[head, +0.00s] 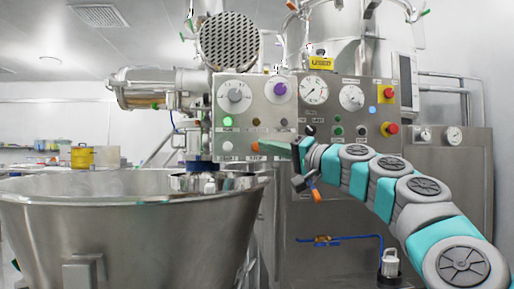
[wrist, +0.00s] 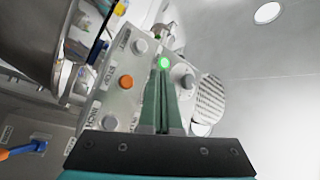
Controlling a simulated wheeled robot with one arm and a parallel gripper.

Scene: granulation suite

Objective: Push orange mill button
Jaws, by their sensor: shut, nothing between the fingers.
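The orange mill button (wrist: 126,82) is a round knob on the pale control panel (wrist: 112,98) in the wrist view, left of my fingers. In the head view an orange spot (head: 256,146) shows low on the left panel, at the end of my fingers. My gripper (head: 268,148) reaches leftward in front of this panel, its fingers shut and empty. In the wrist view my gripper (wrist: 163,80) points up the panel, with a lit green button (wrist: 164,63) just beyond the tips. Whether the fingers touch the panel cannot be told.
A grey knob (head: 235,95) and purple knob (head: 279,89) sit higher on the panel. Red stop buttons (head: 390,128) and gauges (head: 314,90) are to the right. A large steel bowl (head: 120,225) fills the lower left. A blue hose (head: 350,238) runs below my arm.

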